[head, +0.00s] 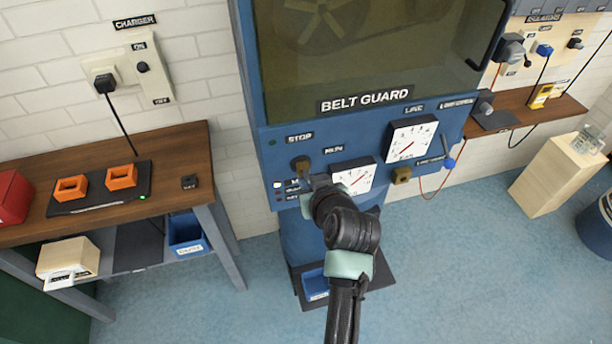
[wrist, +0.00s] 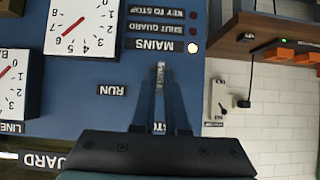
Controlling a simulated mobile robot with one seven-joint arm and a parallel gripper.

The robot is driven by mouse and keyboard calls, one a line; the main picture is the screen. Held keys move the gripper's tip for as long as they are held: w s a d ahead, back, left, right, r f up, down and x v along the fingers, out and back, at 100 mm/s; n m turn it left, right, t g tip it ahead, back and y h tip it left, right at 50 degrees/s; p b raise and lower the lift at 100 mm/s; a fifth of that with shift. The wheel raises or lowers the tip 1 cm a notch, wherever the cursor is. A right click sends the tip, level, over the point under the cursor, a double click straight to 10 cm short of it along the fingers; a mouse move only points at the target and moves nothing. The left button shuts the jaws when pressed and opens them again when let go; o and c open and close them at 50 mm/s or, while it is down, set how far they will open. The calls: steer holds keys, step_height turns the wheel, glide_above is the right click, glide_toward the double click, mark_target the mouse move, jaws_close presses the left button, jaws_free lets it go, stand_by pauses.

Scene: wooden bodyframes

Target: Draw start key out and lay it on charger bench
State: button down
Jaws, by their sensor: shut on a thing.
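My gripper (head: 314,182) is at the front of the blue belt guard panel (head: 262,160), just below the brown key switch block (head: 300,163). In the wrist view my gripper (wrist: 160,72) is shut on a thin pale grey piece (wrist: 160,78), which looks like the start key. The fingers hide most of it, and I cannot tell whether its far end is still in the panel. The charger bench (head: 178,150) is a brown wooden top at the left, with bare wood on its right part.
A black charging pad (head: 90,203) with two orange blocks (head: 121,177) and a small dark block (head: 189,182) are on the bench. A red box (head: 12,198) is at its left end. Gauges (head: 411,139) and a lit MAINS lamp (wrist: 193,48) are on the panel.

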steer(key=shift+s+d+p, duration=0.3)
steer(key=shift+s+p, duration=0.05)
steer(key=shift+s, duration=0.4)
stand_by(0.9)
steer(key=shift+s+d+p, duration=0.15)
steer(key=shift+s+p, duration=0.05)
steer(key=shift+s, duration=0.35)
steer(key=shift+s+d+p, duration=0.15)
steer(key=shift+s+p, duration=0.05)
steer(key=shift+s, duration=0.35)
